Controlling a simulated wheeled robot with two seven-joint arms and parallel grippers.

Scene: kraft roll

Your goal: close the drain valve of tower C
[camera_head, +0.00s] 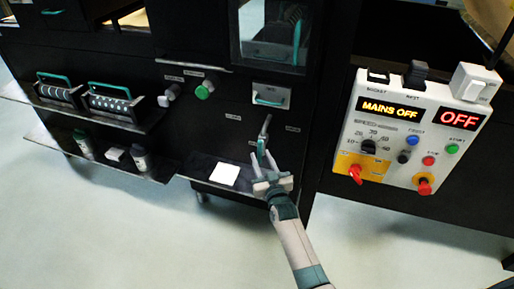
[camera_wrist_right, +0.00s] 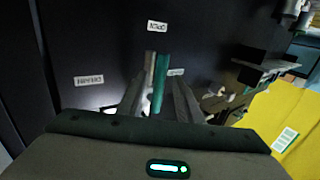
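The drain valve lever (camera_head: 264,138) stands roughly upright, slightly tilted, on the front of the dark cabinet in the head view. It has a grey part and a teal part. It also shows in the right wrist view as an upright grey and teal bar (camera_wrist_right: 159,82). My right gripper (camera_head: 268,178) reaches up to its lower part from below. In the wrist view the lever stands between the two fingers, which look apart with narrow gaps beside it. Contact cannot be made out. My left gripper is not in view.
Small white labels surround the lever. A drawer with a teal handle (camera_head: 268,98) is above it. A low shelf with a white square (camera_head: 225,173) is to its left. Green-capped knob (camera_head: 204,90) is further up left. A control box (camera_head: 410,130) reading MAINS OFF stands right.

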